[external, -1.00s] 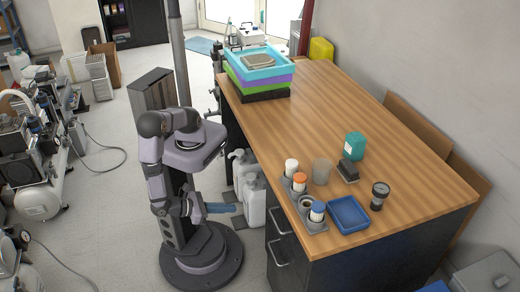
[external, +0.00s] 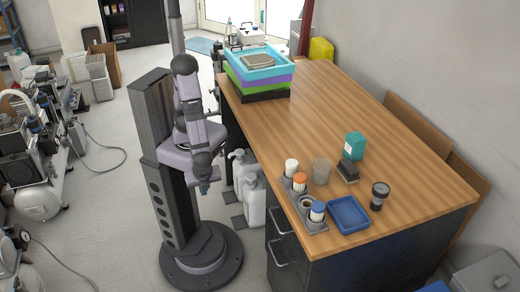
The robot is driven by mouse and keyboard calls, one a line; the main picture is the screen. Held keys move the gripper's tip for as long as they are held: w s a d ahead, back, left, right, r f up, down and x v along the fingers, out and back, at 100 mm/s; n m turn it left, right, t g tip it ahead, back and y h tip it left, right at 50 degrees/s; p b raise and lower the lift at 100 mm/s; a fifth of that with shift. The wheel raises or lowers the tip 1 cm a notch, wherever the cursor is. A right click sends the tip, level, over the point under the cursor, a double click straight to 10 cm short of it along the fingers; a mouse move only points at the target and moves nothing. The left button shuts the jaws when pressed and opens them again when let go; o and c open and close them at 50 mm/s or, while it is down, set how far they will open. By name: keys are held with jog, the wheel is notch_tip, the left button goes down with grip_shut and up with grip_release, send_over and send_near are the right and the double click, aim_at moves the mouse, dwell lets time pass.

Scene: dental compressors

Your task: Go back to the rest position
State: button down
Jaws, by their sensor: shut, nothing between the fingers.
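My arm stands on its column and round base at the left of the wooden table. It is folded up close to the column. My gripper (external: 204,187) hangs at the lower end of the arm, left of the table's edge and below its top. It is small and dark in this view; it is shut and holds nothing. It is apart from everything on the table.
The wooden table (external: 330,110) carries stacked coloured trays (external: 262,72) at its far end. At its near end are a holder with capped bottles (external: 300,181), a blue tray (external: 348,214), a clear cup (external: 321,171), a teal box (external: 355,146) and a gauge (external: 380,194). White jugs (external: 250,190) stand beside the table.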

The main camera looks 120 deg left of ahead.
jog(key=w+a+r+n+t+h, duration=0.3)
jog(key=w+a+r+n, duration=0.5)
jog(key=w+a, duration=0.2)
notch_tip(320, 180, up, 13)
jog(key=p, duration=1.3)
jog(key=shift+a+n, duration=0.3)
